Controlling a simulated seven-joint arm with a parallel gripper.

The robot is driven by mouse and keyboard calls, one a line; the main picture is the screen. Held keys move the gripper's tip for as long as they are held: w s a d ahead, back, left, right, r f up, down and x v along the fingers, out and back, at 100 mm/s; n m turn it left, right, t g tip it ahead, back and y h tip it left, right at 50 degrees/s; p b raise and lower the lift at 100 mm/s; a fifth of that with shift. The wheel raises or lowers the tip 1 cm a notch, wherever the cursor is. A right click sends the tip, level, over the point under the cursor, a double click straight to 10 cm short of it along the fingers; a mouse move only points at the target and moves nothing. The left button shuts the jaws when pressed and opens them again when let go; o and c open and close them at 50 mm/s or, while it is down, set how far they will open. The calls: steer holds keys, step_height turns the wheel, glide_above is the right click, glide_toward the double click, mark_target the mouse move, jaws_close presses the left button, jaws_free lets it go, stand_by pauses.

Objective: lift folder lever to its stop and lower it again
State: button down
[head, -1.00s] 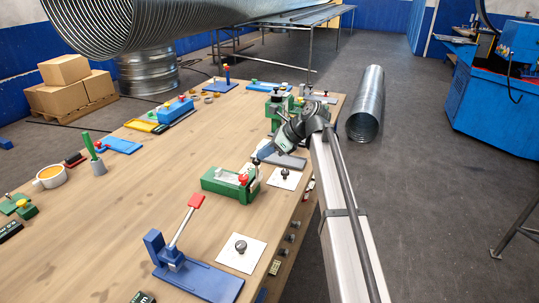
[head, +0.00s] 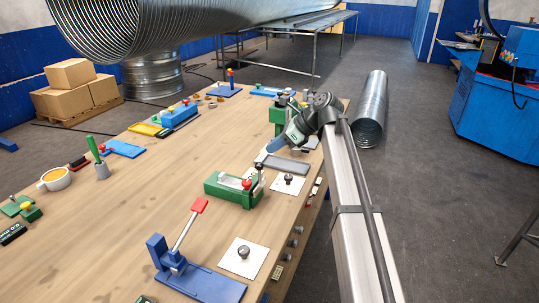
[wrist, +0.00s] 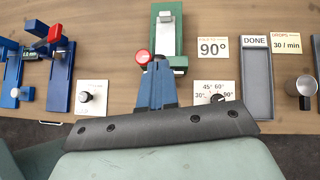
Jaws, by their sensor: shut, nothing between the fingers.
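The folder appears to be the green fixture (head: 222,190), beside the "90°" sign (wrist: 213,47) in the wrist view. A red knob (head: 247,184) and a short upright part with a dark top (head: 259,167) show at its right end. In the wrist view the red knob (wrist: 142,57) is just left of my fingertips, and the green body (wrist: 178,45) lies beyond them. My gripper (head: 270,148) is shut and empty, above and behind the fixture's right end, apparently clear of it. My fingers hide part of the fixture's near end in the wrist view.
A blue fixture with a red-handled lever (head: 199,206) stands nearer. White plates with black knobs (head: 243,252) lie along the bench's right edge. The grey DONE tray (wrist: 257,92) is right of the angle dial (wrist: 218,99). The wooden bench's middle (head: 130,215) is clear.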

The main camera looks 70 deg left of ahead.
step_height(320, 180, up, 4)
steer(key=w+d+r, duration=0.1)
steer(key=w, duration=0.1)
steer(key=w+d+f+m, duration=0.2)
steer(key=w+f, duration=0.6)
steer(key=f, duration=0.2)
steer(key=n+g+y, duration=0.5)
steer(key=n+g, duration=0.2)
steer(key=n, duration=1.3)
glide_toward(260, 177)
steer(key=r+x, duration=0.1)
steer(key=x, duration=0.5)
steer(key=shift+a+h, duration=0.3)
steer(key=shift+a, duration=0.15)
